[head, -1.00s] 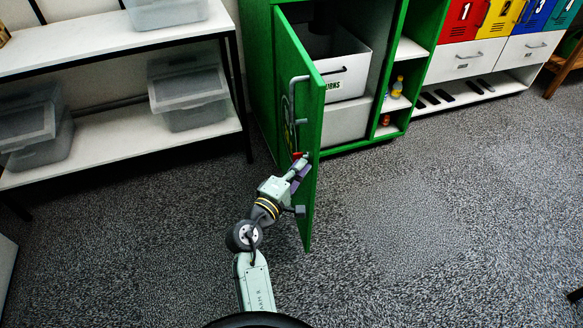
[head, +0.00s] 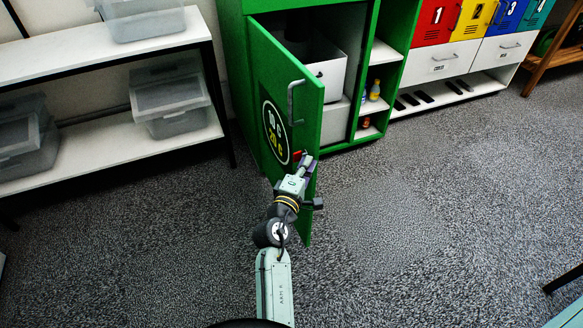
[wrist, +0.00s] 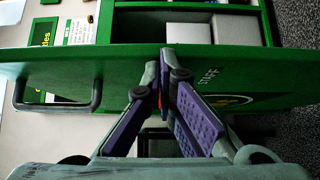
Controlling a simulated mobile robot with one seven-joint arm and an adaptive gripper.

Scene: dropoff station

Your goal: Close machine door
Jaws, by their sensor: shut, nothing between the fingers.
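The green machine door (head: 290,100) hangs partly open on the green cabinet, hinged at its left side. Its outer face carries a grey bar handle (head: 293,102) and a round black sign (head: 273,132). My gripper (head: 304,160) is at the outer face, below the handle and near the free edge. In the wrist view the shut, empty fingertips (wrist: 163,85) meet at the door (wrist: 120,72) and seem to touch it. The handle (wrist: 58,98) is left of them there, apart from the fingers.
Behind the door, a white bin (head: 320,65) sits inside the cabinet. Open side shelves hold small bottles (head: 374,90). A white rack (head: 110,160) with grey lidded tubs (head: 170,100) stands at left. Numbered lockers (head: 470,25) are at right. The carpet (head: 400,220) is clear.

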